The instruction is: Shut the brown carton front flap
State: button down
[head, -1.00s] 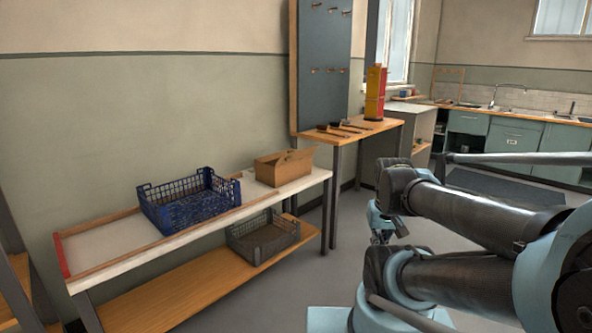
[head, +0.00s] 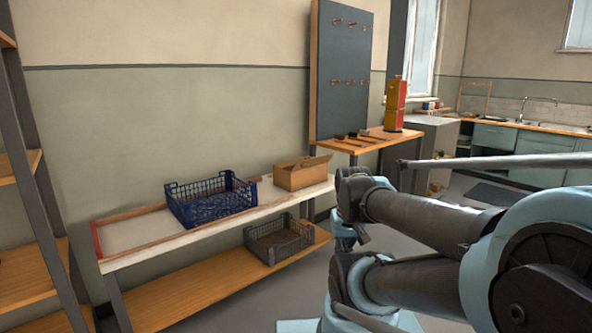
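The brown carton (head: 297,179) stands on the right end of the long white-topped bench. A raised flap shows along its top, with its right end sticking up. I cannot tell how the other flaps lie. My gripper (head: 345,240) hangs low at the end of my folded arm, to the right of the bench and apart from the carton. It is small and partly hidden by my arm links, so its fingers cannot be made out.
A blue crate (head: 212,210) sits left of the carton on the bench (head: 130,236). A dark grey crate (head: 283,252) is on the shelf below. A wooden worktable (head: 360,149) with brushes stands behind right. A shelf rack (head: 50,230) is at the far left.

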aim_at(323, 159)
jog(key=u, duration=0.05)
jog(key=i, duration=1)
jog(key=z, duration=0.05)
